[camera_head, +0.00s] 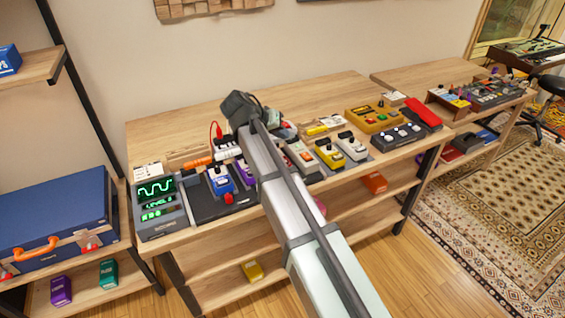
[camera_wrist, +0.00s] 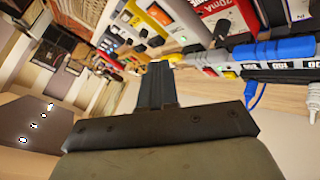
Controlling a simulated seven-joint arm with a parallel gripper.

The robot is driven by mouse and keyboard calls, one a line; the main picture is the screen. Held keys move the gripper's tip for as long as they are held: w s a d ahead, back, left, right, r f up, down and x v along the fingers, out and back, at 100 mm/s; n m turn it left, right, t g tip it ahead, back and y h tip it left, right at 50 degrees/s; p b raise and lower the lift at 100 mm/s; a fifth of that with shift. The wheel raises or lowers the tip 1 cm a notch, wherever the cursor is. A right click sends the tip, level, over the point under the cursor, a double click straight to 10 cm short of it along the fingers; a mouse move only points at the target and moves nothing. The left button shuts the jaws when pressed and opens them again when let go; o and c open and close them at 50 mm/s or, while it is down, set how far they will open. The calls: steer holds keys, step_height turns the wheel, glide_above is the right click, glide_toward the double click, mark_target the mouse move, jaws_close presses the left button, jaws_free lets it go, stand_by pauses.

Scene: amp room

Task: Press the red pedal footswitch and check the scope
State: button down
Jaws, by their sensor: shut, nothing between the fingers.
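The scope (camera_head: 157,198) stands at the left end of the workbench, its upper screen lit with a green stepped wave and more green marks below. In the wrist view a red pedal (camera_wrist: 222,16) with a white label lies beyond my fingers. I cannot tell which pedal in the head view matches it. My gripper (camera_wrist: 160,72) is shut and empty, with its tip among the pedals. In the head view my arm hides the fingertips and some pedals.
Several pedals line the bench right of my arm, including a yellow one (camera_head: 329,153) and a wide mustard one (camera_head: 375,117). A red treadle (camera_head: 422,112) lies farther right. A blue case (camera_head: 55,225) stands at left. The rear bench top (camera_head: 170,130) is clear.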

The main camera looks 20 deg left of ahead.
steer(key=shift+a+r, duration=0.3)
steer(key=shift+r, duration=0.05)
glide_toward(287, 159)
steer(key=shift+w+d+r+x, duration=0.1)
steer(key=shift+x, duration=0.65)
steer(key=shift+w+d+r+x, duration=0.1)
steer(key=shift+x, duration=0.7)
steer(key=shift+w+r+x, duration=0.1)
steer(key=shift+r+x, duration=0.05)
steer(key=shift+x, duration=0.6)
steer(key=shift+f, duration=0.9)
stand_by(1.4)
steer(key=shift+r, duration=0.9)
steer(key=shift+r, duration=0.15)
steer(key=shift+r, duration=2.35)
